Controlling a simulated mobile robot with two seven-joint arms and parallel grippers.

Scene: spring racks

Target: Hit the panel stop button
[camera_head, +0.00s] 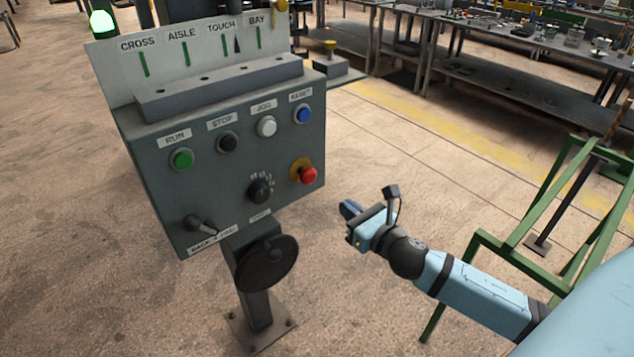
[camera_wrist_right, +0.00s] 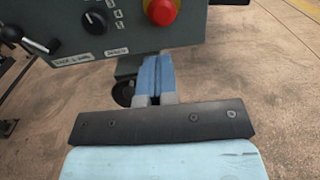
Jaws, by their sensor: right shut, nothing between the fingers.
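The control panel (camera_head: 225,170) is a grey box on a post. Its stop button (camera_head: 228,141) is a black round button under a STOP label, between the green RUN button (camera_head: 181,159) and the white JOG button (camera_head: 266,126). My right gripper (camera_head: 349,208) is to the right of the panel and below the red mushroom button (camera_head: 307,175), apart from the panel. In the right wrist view its blue fingers (camera_wrist_right: 154,76) are together and empty, below the panel's lower edge. The stop button is outside that view. My left gripper is not in view.
A blue button (camera_head: 303,114), a black rotary knob (camera_head: 259,190) and a lever (camera_head: 202,225) are also on the panel. A black handwheel (camera_head: 265,263) is on the post below. A green metal frame (camera_head: 487,243) stands at right. Workbenches (camera_head: 480,40) stand behind.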

